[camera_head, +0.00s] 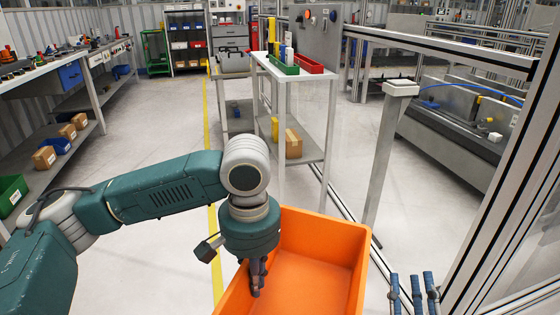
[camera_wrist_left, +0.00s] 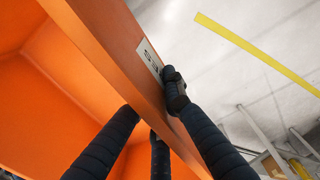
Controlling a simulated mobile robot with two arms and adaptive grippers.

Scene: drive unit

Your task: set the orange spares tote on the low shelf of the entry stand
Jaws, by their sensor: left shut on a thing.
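The orange tote (camera_head: 317,238) is large and open-topped, at the bottom centre of the head view; its visible inside is empty. My left gripper (camera_head: 257,284) is shut on the tote's left wall. In the left wrist view the dark fingers (camera_wrist_left: 176,90) straddle that orange wall (camera_wrist_left: 110,50), near a white label. My right gripper (camera_head: 412,290) shows only blue fingers, upright and apart, right of the tote with nothing between them. A white stand (camera_head: 282,88), likely the entry stand, is ahead; its low shelf (camera_head: 312,150) holds a cardboard box (camera_head: 292,143) and a yellow cylinder (camera_head: 275,130).
The stand's top carries red (camera_head: 309,66) and green (camera_head: 283,66) trays. A grey post (camera_head: 384,150) stands right of it, before a conveyor (camera_head: 465,130). A workbench (camera_head: 60,65) lines the left. The floor between bench and stand is clear, with a yellow line (camera_head: 207,135).

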